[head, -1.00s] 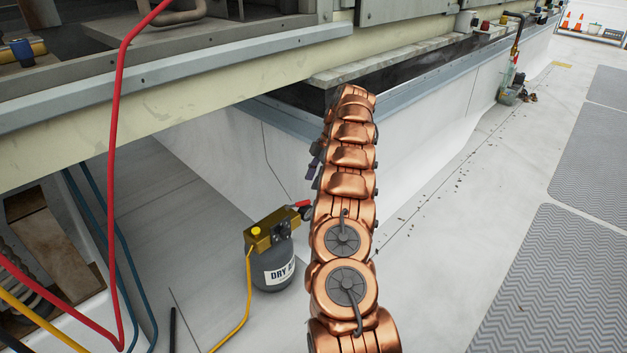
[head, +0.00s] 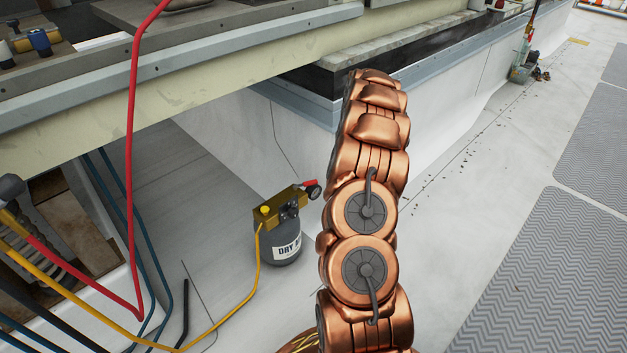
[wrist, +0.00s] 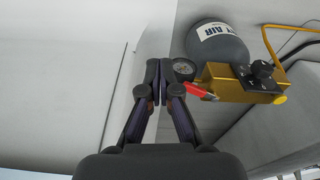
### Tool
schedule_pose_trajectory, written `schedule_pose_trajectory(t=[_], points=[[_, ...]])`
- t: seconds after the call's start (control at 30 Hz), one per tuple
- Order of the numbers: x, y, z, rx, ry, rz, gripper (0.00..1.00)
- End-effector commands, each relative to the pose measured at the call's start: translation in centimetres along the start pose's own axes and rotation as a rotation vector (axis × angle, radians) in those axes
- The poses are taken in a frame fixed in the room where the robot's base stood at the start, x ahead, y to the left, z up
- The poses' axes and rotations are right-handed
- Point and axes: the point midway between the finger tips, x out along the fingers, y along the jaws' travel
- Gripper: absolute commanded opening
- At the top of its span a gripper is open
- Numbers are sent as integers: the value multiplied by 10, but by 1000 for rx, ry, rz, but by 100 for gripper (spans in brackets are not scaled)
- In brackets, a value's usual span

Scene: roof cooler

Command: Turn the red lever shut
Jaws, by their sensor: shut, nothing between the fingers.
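The red lever (head: 310,183) sits at the right end of the brass block (head: 274,209) on top of a grey cylinder (head: 285,249) labelled "DRY AIR". In the wrist view the red lever (wrist: 200,91) points from the brass block toward my gripper. My gripper (wrist: 159,68) is shut and empty, its fingertips just left of the lever and beside the round gauge (wrist: 184,68). Whether the fingertips touch the lever or gauge cannot be told. In the head view my gripper is hidden behind my copper-coloured arm.
A yellow hose (head: 252,285) runs from the brass block across the floor. A red hose (head: 130,170) hangs at the left, near blue hoses (head: 112,200). A beige beam (head: 200,108) passes above the cylinder. Open floor (head: 470,210) lies to the right.

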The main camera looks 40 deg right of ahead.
Motion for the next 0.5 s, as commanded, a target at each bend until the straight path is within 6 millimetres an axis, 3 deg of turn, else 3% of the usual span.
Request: schedule_pose_trajectory(t=[0.23,0.5], points=[[-10,-21,13,213,18,97,0],[-24,-62,7,395,129,156,0]])
